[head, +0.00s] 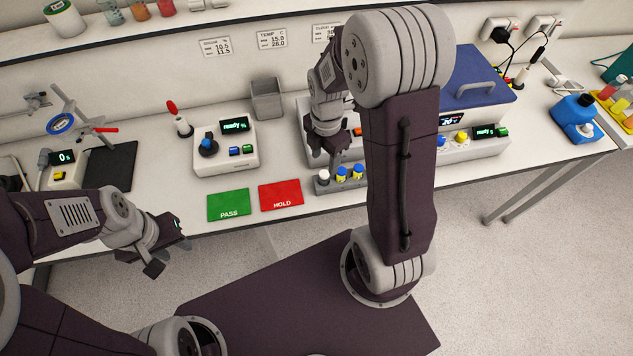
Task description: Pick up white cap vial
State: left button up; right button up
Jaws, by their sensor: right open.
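A vial with a white cap (324,176) stands upright at the left end of a small grey rack (343,188) at the table's front edge. My left gripper (170,257) appears open and empty, in front of the table's edge at the left.
A green PASS mat (228,205) and a red HOLD mat (281,195) lie left of the rack. A white device with a display (225,148) stands behind them. A grey bin (266,98) is at the back. My right arm hides part of the blue-lidded machine (478,75).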

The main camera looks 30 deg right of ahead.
aim_at(325, 173)
jog(key=shift+d+f, duration=0.4)
jog(key=shift+f, duration=0.2)
jog(key=shift+d+f, duration=0.4)
jog(key=shift+f, duration=0.2)
jog(key=shift+w+a+f, duration=0.2)
jog(key=shift+a+f, duration=0.4)
jog(key=shift+f, duration=0.2)
jog(key=shift+a, duration=0.25)
jog(key=f, duration=0.2)
jog(key=d+f+p, duration=0.1)
jog(key=f, duration=0.2)
jog(key=shift+w, duration=0.2)
jog(key=shift+w+f, duration=0.1)
jog(key=shift+f, duration=0.05)
jog(key=shift+a, duration=0.25)
jog(key=c, duration=0.5)
pick_arm(q)
jog(key=shift+d+r, duration=0.3)
jog(key=shift+r, duration=0.4)
pick_arm(e)
jog(key=shift+d, duration=0.1)
grip_shut()
